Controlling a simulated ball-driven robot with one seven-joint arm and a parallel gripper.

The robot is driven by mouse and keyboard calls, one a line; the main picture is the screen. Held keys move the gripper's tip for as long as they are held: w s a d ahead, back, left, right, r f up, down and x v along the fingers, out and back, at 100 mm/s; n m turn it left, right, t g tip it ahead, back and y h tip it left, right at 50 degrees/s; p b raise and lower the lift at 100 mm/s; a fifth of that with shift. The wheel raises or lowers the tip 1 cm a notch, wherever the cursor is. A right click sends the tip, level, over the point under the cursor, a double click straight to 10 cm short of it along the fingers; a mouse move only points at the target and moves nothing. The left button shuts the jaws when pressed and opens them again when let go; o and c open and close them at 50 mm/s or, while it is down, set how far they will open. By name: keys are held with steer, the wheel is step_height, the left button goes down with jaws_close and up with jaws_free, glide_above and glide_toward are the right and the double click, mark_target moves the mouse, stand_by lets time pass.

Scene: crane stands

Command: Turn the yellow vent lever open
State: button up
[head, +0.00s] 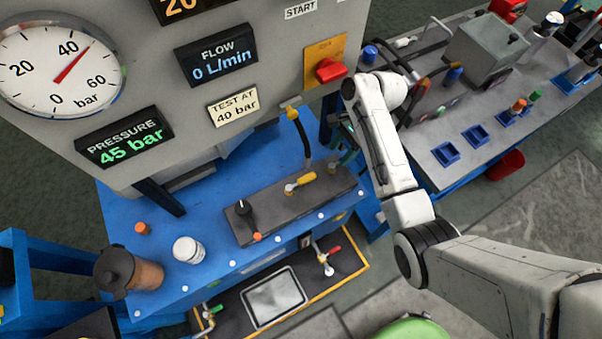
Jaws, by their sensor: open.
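The yellow vent lever (300,182) sits on top of a dark manifold block (270,208) on the blue bench. Its handle points right and slightly up in the picture, roughly along the block. A black knob lever (242,208) stands at the block's left end. My gripper (342,153) shows only as small dark parts beside my white wrist, near the block's right end. It is open, to the right of the yellow lever and apart from it. My arm partly hides it.
A panel above the bench has a gauge (60,62), a pressure display (124,138) reading 45 bar and a red switch (330,70). A brown jug (128,270) and a white jar (188,250) stand at left. A second bench (450,180) is at right.

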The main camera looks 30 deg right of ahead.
steer(key=p, duration=0.2)
glide_above(305, 178)
steer(key=d, duration=0.3)
steer(key=shift+r, duration=0.15)
steer(key=shift+b+x, duration=0.3)
steer(key=shift+x, duration=2.4)
steer(key=shift+a, duration=0.15)
steer(key=shift+r, duration=0.1)
jaws_close()
